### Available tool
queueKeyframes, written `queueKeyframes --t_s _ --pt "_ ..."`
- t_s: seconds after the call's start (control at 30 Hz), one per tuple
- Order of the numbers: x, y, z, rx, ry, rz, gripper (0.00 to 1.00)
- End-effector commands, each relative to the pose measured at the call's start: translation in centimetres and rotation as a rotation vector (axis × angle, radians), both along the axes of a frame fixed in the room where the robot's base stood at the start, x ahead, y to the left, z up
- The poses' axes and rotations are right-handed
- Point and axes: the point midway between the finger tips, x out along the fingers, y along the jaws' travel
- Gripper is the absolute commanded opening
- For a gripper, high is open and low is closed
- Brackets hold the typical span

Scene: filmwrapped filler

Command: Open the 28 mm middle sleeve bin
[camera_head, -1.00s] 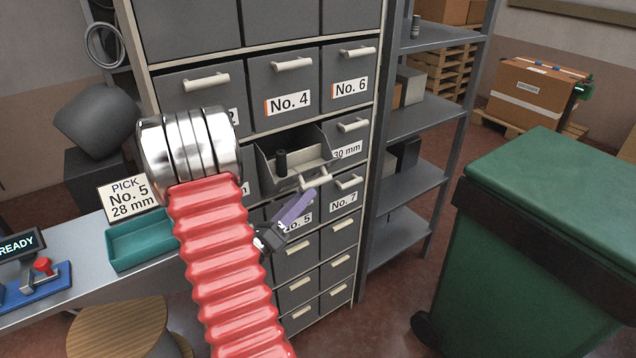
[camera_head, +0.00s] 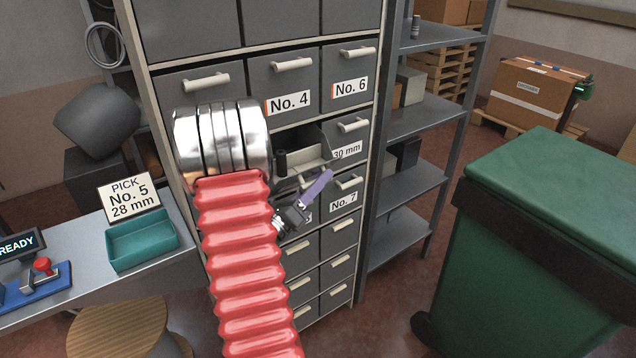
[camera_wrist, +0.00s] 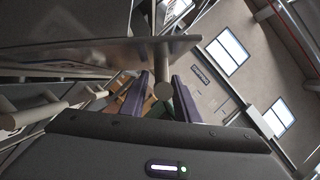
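A grey middle-column bin (camera_head: 308,158) between the No. 4 bin (camera_head: 290,100) and the row below stands pulled out of the cabinet. Its front label is not readable from here. A dark cylinder (camera_head: 281,162) stands inside it. My gripper (camera_head: 320,184), with purple fingers, is at the bin's front, just below its rim. In the wrist view my gripper (camera_wrist: 160,98) has its fingers apart, with a pale round bar (camera_wrist: 163,88) between them; contact is unclear. My red arm hides bins on the left.
The No. 6 bin (camera_head: 349,92), 30 mm bin (camera_head: 347,149) and No. 7 bin (camera_head: 343,200) are shut on the right. A PICK No. 5 28 mm sign (camera_head: 130,197) and teal tray (camera_head: 142,240) are on the bench. A green waste bin (camera_head: 540,230) stands right.

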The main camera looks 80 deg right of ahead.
Motion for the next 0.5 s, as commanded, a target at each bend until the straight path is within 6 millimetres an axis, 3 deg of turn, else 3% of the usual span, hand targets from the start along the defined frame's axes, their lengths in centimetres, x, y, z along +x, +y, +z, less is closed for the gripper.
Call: queueKeyframes --t_s 0.4,0.5 --pt "0.04 0.00 -0.04 0.001 0.000 0.001 0.00" --pt "0.06 0.00 -0.06 0.001 0.000 0.001 0.00"
